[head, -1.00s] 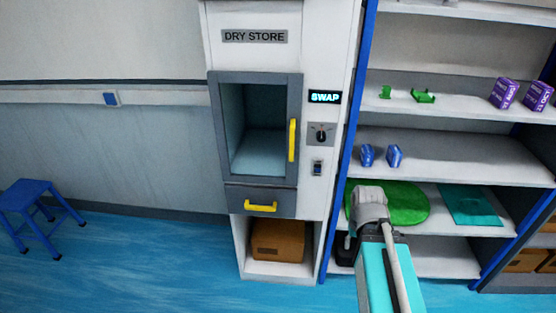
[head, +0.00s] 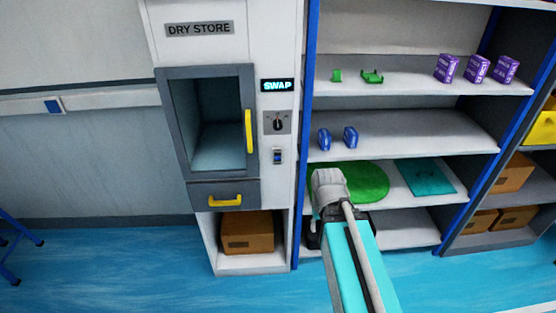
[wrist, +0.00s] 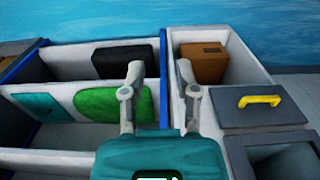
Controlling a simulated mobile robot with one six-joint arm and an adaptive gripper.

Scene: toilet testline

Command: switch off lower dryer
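The dryer is a tall white cabinet marked DRY STORE (head: 199,28) in the head view. It has a grey-framed window door with a yellow upright handle (head: 248,130). Right of the door are a lit SWAP display (head: 277,86), a black rotary knob (head: 277,123) and a small rocker switch (head: 277,156); the switch's position is too small to tell. Below is a grey drawer with a yellow handle (head: 225,200). My gripper (wrist: 160,78) is open and empty in the wrist view, its fingers apart in front of the shelf-cabinet border.
An open shelf rack (head: 420,85) stands right of the cabinet, with green parts, purple boxes (head: 476,68), blue items (head: 350,138), a green disc (head: 365,182) and a teal mat (head: 425,177). A cardboard box (head: 247,232) sits in the cabinet's bottom. The blue floor (head: 110,265) in front is clear.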

